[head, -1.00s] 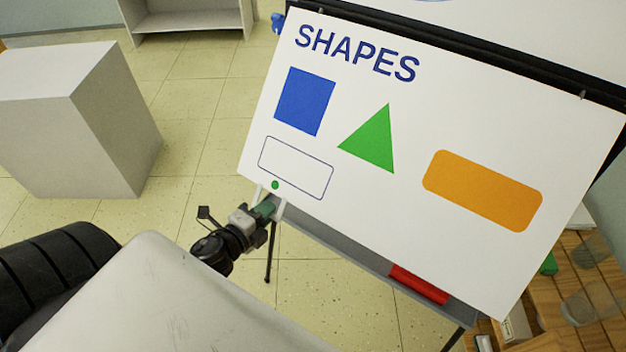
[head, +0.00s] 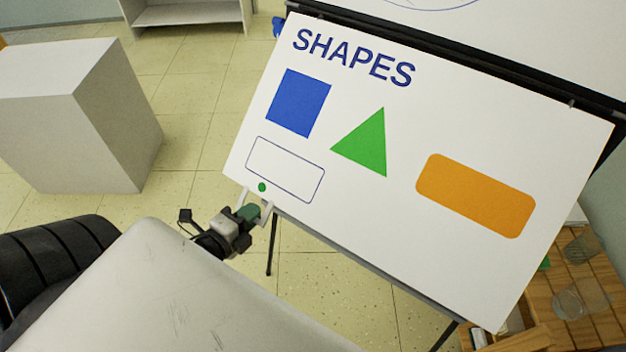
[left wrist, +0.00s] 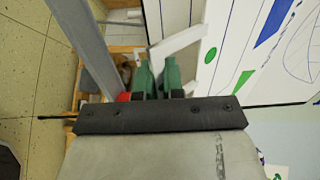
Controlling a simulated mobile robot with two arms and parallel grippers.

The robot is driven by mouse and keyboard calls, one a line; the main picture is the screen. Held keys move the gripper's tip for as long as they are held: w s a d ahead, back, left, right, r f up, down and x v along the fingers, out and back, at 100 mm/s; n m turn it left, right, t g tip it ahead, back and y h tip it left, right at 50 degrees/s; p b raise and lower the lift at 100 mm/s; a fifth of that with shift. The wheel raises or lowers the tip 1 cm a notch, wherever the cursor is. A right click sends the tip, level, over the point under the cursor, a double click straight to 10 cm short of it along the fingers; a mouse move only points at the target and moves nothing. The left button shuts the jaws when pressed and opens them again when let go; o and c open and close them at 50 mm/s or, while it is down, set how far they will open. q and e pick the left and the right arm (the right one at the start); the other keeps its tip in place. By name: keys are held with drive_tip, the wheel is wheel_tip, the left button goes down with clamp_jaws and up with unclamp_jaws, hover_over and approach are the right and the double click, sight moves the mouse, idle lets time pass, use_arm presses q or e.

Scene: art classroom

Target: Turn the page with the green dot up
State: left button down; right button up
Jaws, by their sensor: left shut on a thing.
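The white page (head: 385,220) headed "SHAPES" hangs on a tilted easel, with a blue square, green triangle, orange rounded bar and empty outlined box. Its green dot (head: 262,187) is at the lower left corner; it also shows in the left wrist view (left wrist: 210,55). The page's lower edge stands out from the easel. My right gripper is not in view.
A black bar (head: 470,65) runs along the page's top, with another white surface above it. A wooden table (head: 600,320) with clear jars stands at lower right. A white block (head: 70,120) stands at left, a shelf (head: 190,20) behind. The floor between is free.

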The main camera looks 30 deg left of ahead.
use_arm(q)
drive_tip(key=shift+r, duration=0.1)
drive_tip(key=s+r+p, duration=0.5)
drive_tip(key=r+p, duration=0.1)
drive_tip(key=r, duration=0.1)
drive_tip(key=shift+s, duration=0.35)
idle(0.4)
drive_tip(key=shift+r, duration=0.1)
drive_tip(key=s+r+p, duration=0.1)
drive_tip(key=s+r, duration=0.3)
drive_tip(key=r, duration=0.4)
drive_tip(key=shift+a+r+p, duration=0.2)
drive_tip(key=shift+r+p, duration=0.1)
drive_tip(key=shift+p, duration=0.05)
